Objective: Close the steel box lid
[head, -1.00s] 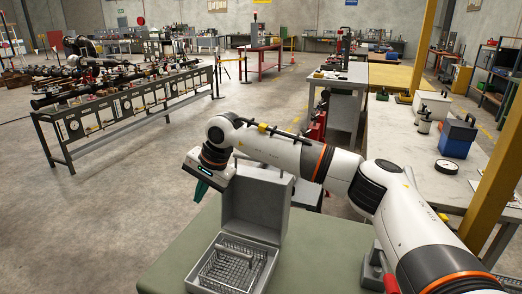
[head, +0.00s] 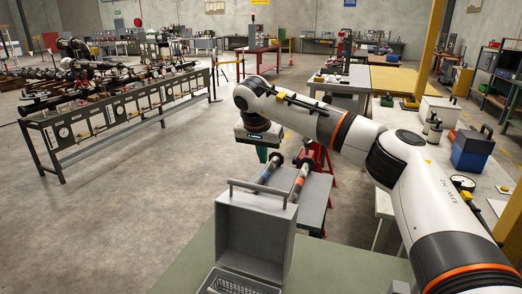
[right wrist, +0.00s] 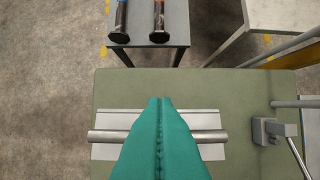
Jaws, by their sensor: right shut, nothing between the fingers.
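The grey steel box stands on a green-topped table with its lid (head: 252,240) open and upright. A bar handle (head: 258,190) runs along the lid's top. A wire basket (head: 232,286) shows inside the box; the box's lower part is cut off by the picture's bottom edge. My right gripper (head: 263,155) has green fingers and appears above and behind the lid's top. In the right wrist view the closed fingers (right wrist: 161,98) point over the lid's top edge and its bar (right wrist: 212,136), partly hiding both. Contact cannot be told. My left gripper is out of view.
Behind the box is a small grey stand (head: 312,200) with two dark rods (head: 298,183). A bench (head: 460,215) with a blue box (head: 472,150) is at the right.

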